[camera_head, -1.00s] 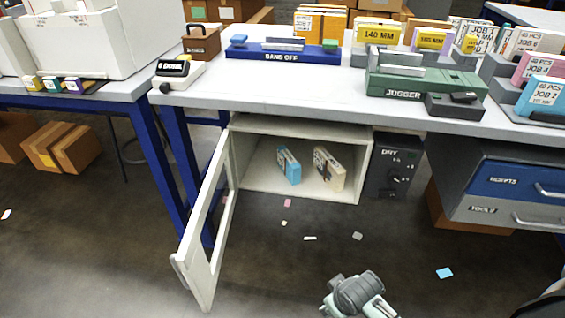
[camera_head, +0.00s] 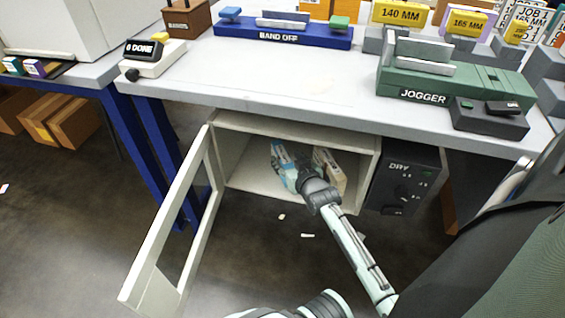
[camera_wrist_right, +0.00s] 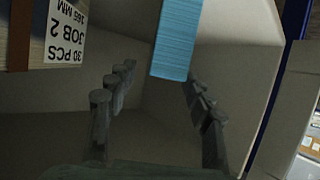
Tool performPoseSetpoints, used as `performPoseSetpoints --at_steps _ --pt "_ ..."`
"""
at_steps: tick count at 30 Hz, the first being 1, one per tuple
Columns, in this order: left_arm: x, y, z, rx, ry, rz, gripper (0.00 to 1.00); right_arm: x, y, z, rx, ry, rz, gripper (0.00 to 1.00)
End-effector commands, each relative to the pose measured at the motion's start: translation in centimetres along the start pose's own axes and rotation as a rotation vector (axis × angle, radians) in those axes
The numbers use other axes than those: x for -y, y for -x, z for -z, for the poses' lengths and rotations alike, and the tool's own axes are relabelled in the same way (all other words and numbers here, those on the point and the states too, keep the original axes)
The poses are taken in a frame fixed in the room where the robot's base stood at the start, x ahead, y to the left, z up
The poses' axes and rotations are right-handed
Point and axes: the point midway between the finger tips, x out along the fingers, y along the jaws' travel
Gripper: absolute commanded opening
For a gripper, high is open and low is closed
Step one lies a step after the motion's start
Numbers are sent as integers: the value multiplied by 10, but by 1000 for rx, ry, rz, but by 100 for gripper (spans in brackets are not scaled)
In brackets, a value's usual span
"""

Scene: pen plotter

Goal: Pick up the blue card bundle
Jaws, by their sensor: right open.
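The blue card bundle (camera_head: 280,155) stands inside the open white cabinet (camera_head: 232,180) under the bench, on the left. My right gripper (camera_head: 296,174) reaches into the cabinet in front of it and hides part of it. In the right wrist view, the bundle's blue edge (camera_wrist_right: 178,42) hangs into the picture from the top. My right gripper (camera_wrist_right: 157,80) is open there, its fingers apart to either side of the bundle's near end. I cannot tell whether they touch it. My left gripper is not in view.
A tan bundle (camera_head: 335,172) stands to the right in the cabinet; its label reads JOB 2 in the right wrist view (camera_wrist_right: 66,35). The cabinet door (camera_head: 150,262) is swung open to the left. A dark DRY unit (camera_head: 402,180) stands right of the cabinet.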

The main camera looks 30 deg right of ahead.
Motion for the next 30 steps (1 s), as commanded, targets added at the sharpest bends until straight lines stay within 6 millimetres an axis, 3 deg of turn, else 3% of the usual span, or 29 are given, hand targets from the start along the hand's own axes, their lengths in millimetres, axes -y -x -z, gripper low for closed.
performPoseSetpoints --at_steps 6,15,27,30 --pt "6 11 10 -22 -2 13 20 2 -32 0 -1 1 0 52" --pt "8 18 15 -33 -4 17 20 2 -36 0 0 2 0 52" --pt "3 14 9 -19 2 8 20 2 -36 0 1 1 0 2" --pt "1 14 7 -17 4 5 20 2 -36 0 -1 1 0 0"
